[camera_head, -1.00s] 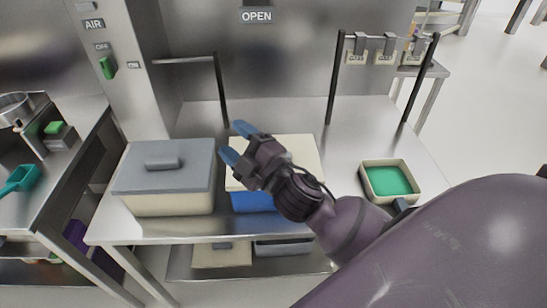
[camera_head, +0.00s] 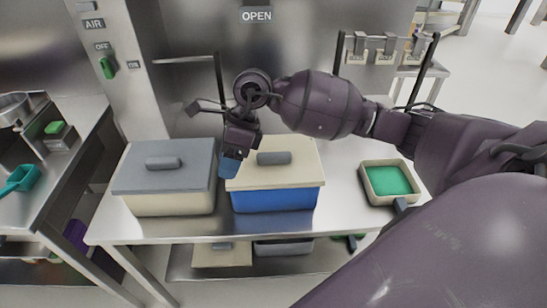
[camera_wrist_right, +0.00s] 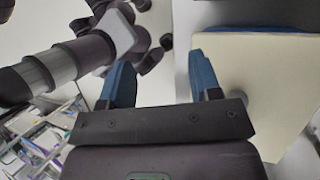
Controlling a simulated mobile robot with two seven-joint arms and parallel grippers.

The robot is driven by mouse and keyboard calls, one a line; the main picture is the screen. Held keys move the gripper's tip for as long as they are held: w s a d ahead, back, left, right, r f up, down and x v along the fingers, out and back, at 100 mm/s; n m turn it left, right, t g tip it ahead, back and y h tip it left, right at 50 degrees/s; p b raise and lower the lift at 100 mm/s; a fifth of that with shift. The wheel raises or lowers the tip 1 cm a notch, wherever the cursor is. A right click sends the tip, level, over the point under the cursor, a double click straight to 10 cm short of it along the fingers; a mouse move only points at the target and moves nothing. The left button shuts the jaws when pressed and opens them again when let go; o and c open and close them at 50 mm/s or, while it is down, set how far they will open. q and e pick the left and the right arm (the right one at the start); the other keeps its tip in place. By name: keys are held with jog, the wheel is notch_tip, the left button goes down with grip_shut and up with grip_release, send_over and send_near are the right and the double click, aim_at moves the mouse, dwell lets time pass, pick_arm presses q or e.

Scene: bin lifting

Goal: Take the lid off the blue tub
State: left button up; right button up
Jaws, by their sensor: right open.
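The blue tub (camera_head: 274,198) stands on the steel table with its cream lid (camera_head: 298,174) on top. The lid has a grey handle (camera_head: 274,158). My right gripper (camera_head: 230,168) points down at the lid's left edge, between the tub and the grey-lidded bin. In the right wrist view the open right gripper (camera_wrist_right: 162,82) has its two blue fingers apart with nothing between them. The cream lid (camera_wrist_right: 265,75) is at the right there, with a strip of blue tub along its top edge. My left gripper is not in view.
A cream bin (camera_head: 170,203) with a grey lid (camera_head: 165,180) stands close on the left. A tray with a green inside (camera_head: 390,181) lies at the right. Black posts (camera_head: 420,72) rise from the table. Lower shelf holds more bins.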

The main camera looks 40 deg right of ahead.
aim_at(274, 153)
jog(key=w+d+r+h, duration=0.3)
jog(key=d+h, duration=0.4)
jog(key=d, duration=0.4)
jog(key=f, duration=0.3)
jog(key=d+f, duration=0.1)
jog(key=f, duration=0.1)
jog(key=shift+s, duration=0.1)
jog(key=f, duration=0.3)
jog(key=d+f, duration=0.1)
jog(key=shift+s+f, duration=0.2)
jog(key=shift+s, duration=0.2)
jog(key=shift+f, duration=0.35)
jog(key=shift+d, duration=0.1)
grip_shut()
jog(key=shift+r, duration=0.15)
